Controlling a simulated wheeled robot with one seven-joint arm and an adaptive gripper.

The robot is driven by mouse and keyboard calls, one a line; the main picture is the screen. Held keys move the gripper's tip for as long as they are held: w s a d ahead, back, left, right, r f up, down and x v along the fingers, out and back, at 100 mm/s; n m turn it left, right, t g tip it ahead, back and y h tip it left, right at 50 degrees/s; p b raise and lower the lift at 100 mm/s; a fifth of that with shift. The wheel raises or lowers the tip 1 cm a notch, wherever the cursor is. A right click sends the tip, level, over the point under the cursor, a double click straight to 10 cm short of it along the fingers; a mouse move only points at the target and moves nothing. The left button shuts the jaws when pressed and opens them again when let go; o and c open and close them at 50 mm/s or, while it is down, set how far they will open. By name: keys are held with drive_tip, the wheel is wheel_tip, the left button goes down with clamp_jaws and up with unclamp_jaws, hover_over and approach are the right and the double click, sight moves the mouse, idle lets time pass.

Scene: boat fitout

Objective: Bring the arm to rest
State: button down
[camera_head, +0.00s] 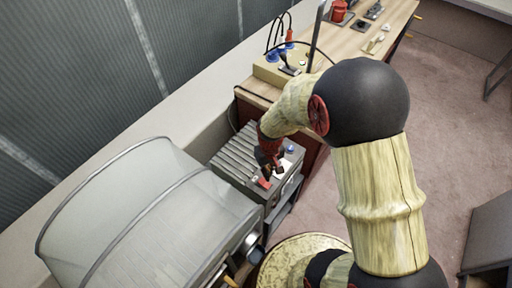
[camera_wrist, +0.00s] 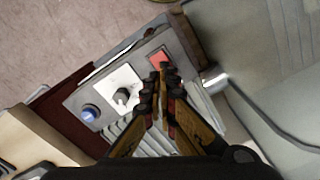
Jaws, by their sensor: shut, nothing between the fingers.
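My gripper (camera_wrist: 164,75) is shut and empty in the wrist view, its fingertips together close to a red square switch (camera_wrist: 159,58) on a grey machine. I cannot tell whether the fingertips touch the switch. In the head view my arm reaches down from the right, and my gripper (camera_head: 272,177) is over the front edge of the grey ribbed machine (camera_head: 235,153). The machine's panel also shows a black knob on a white plate (camera_wrist: 122,95) and a blue button (camera_wrist: 89,113). My arm hides part of the floor and bench.
A large grey drum-shaped cover (camera_head: 140,215) stands at the lower left, next to the machine. A wooden bench (camera_head: 350,45) with cables and small tools runs to the upper right. A round mottled top (camera_head: 290,255) lies below. Carpeted floor (camera_head: 450,110) is open on the right.

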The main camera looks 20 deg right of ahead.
drive_tip(key=s+r+t+b, duration=0.1)
drive_tip(key=s+r, duration=0.3)
drive_tip(key=r, duration=0.6)
drive_tip(key=s+r+t+b, duration=0.1)
drive_tip(key=s+r, duration=0.4)
drive_tip(key=r, duration=0.5)
drive_tip(key=s+r+m+t+b, duration=0.1)
drive_tip(key=s+r+t, duration=0.2)
drive_tip(key=r, duration=0.7)
drive_tip(key=shift+s+t+b, duration=0.3)
drive_tip(key=shift+s+b, duration=0.05)
drive_tip(key=shift+s, duration=0.65)
